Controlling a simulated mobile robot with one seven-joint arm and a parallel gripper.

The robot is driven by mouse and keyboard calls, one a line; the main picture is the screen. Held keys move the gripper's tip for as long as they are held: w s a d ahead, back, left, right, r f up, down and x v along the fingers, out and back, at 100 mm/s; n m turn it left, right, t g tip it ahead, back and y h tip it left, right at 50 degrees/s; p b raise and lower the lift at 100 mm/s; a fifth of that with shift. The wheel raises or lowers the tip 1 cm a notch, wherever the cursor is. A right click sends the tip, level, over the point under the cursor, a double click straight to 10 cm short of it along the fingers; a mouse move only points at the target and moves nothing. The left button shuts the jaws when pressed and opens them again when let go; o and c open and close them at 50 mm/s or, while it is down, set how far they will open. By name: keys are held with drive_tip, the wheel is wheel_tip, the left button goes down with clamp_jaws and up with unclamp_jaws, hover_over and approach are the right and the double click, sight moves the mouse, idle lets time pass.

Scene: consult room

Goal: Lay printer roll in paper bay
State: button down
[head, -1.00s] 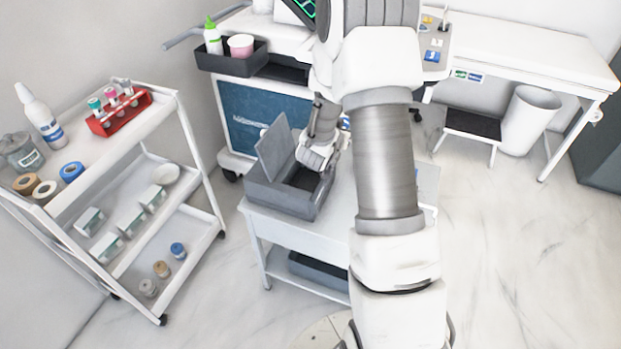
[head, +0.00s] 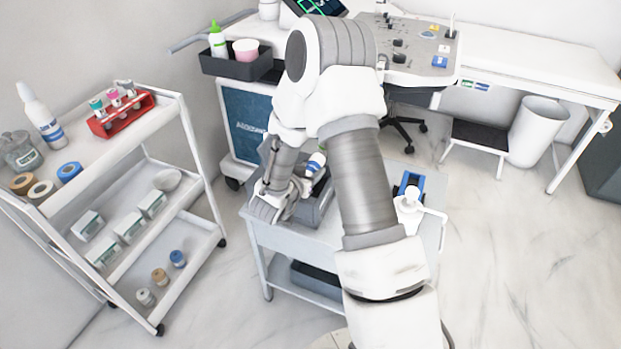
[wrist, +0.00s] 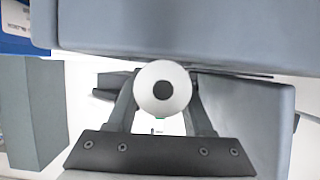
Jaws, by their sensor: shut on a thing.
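The white printer roll (wrist: 163,107) shows end-on in the wrist view, with a dark round core. My gripper (wrist: 160,95) is shut on it; in the head view my gripper (head: 270,208) is over the front left part of the low grey table. The roll is hidden in the head view. A dark grey box (head: 317,208), with a raised lid in the earlier view, stands on that table. My arm and gripper cover most of it, so I cannot see into its bay. In the wrist view, blue-grey surfaces (wrist: 190,25) lie close to the roll.
A white pump bottle (head: 408,212) and a blue item (head: 410,182) stand on the table's right side. A blue-banded bottle (head: 316,163) is behind my gripper. A white trolley (head: 190,130) with supplies stands left.

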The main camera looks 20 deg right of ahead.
drive_tip(key=shift+f, duration=0.9)
drive_tip(key=shift+f, duration=0.1)
drive_tip(key=shift+f+b, duration=0.55)
drive_tip(key=shift+b, duration=0.1)
drive_tip(key=c, duration=0.6)
unclamp_jaws()
drive_tip(key=shift+r, duration=0.1)
